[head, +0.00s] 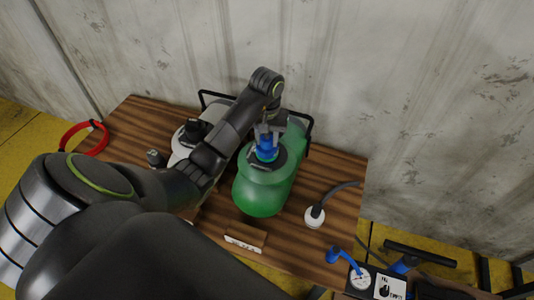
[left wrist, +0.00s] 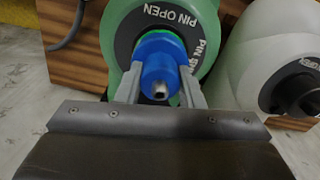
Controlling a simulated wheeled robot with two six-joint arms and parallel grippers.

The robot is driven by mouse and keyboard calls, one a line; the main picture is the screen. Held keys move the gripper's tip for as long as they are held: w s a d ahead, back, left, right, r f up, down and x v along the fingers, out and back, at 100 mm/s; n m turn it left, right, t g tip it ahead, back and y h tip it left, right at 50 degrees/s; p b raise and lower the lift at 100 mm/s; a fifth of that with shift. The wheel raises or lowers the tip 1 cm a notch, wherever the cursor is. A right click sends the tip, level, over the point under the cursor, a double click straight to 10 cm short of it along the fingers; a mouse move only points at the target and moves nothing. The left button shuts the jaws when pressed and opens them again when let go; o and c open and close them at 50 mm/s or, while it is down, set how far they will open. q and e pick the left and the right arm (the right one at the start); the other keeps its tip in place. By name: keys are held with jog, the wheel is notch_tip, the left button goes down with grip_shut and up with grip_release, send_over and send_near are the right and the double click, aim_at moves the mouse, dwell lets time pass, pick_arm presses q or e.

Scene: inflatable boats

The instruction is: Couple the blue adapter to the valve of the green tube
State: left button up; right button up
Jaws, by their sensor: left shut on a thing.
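The green tube (head: 262,193) lies on the wooden table beside a white tube, with a dark round valve plate on its upper side. In the left wrist view the green tube (left wrist: 112,22) shows behind its dark valve ring (left wrist: 128,30), lettered "PIN OPEN". The blue adapter (head: 267,152) stands at the middle of that valve; in the left wrist view the adapter (left wrist: 158,66) shows its open end. My left gripper (left wrist: 158,92) is shut on the adapter from both sides. I cannot tell whether the adapter is seated or only touching. My right gripper is not seen.
The white tube (head: 183,150) with its dark valve is left of the green one. A white round fitting with a dark hose (head: 315,216) lies at right. A gauge (head: 360,278) and blue hose part (head: 340,256) are at front right.

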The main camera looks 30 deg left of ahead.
pick_arm(q)
jog(key=shift+m, duration=1.1)
jog(key=o, duration=1.1)
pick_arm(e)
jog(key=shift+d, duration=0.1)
